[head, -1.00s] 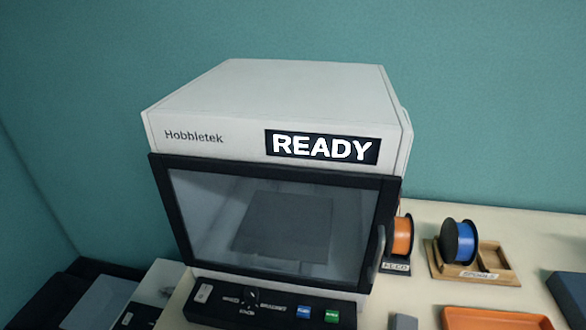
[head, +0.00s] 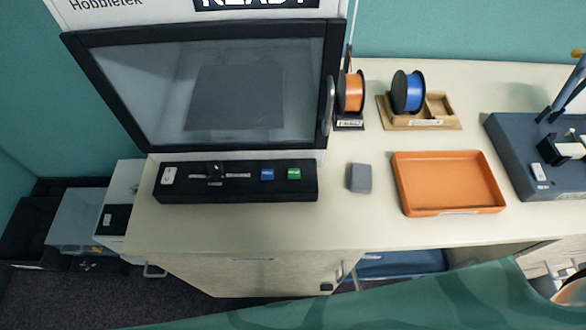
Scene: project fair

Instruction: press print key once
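The printer (head: 215,90) stands on the table with its dark-framed glass door closed. Its display (head: 255,3) is cut off by the top edge, with the lower part of READY showing. The black control panel (head: 235,193) lies in front of the door. On it are a blue key (head: 267,174), a green key (head: 294,173), a dark knob (head: 215,169) and a white switch (head: 168,175). The key labels are too small to read, so I cannot tell which is the print key. Neither of my grippers is in view.
Right of the panel are a grey block (head: 360,178) and an orange tray (head: 450,207). Behind stand an orange spool (head: 351,92) and a blue spool (head: 408,92) on a wooden holder (head: 445,124). A dark blue device (head: 517,150) is at far right. The table front is clear.

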